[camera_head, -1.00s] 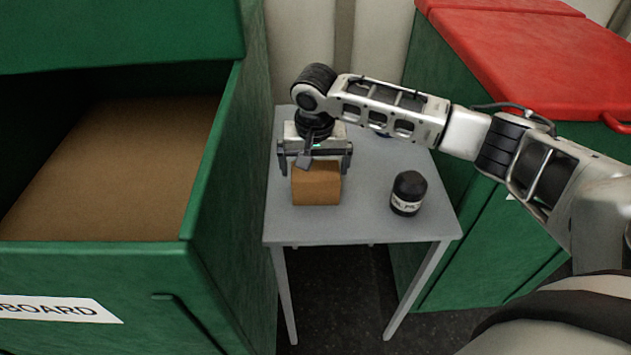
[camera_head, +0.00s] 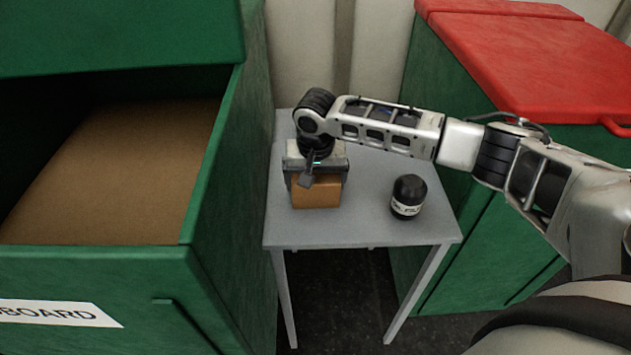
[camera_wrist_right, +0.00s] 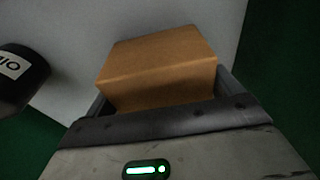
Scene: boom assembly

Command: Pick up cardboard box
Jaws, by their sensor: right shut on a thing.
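The cardboard box (camera_head: 316,193) is a small brown block on the left part of the grey table (camera_head: 370,228). My right gripper (camera_head: 316,182) has come down over it from above and is shut on it, with a finger on either side. In the right wrist view the box (camera_wrist_right: 160,70) sits between the fingers of the right gripper (camera_wrist_right: 165,92). The box appears to be at table level; I cannot tell if it touches the table. My left gripper is not in view.
A black jar with a white label (camera_head: 407,197) stands right of the box. An open green bin (camera_head: 215,200) with a cardboard sign (camera_head: 50,312) stands at the left. A green bin with a red lid (camera_head: 530,60) stands at the right. The table's front is clear.

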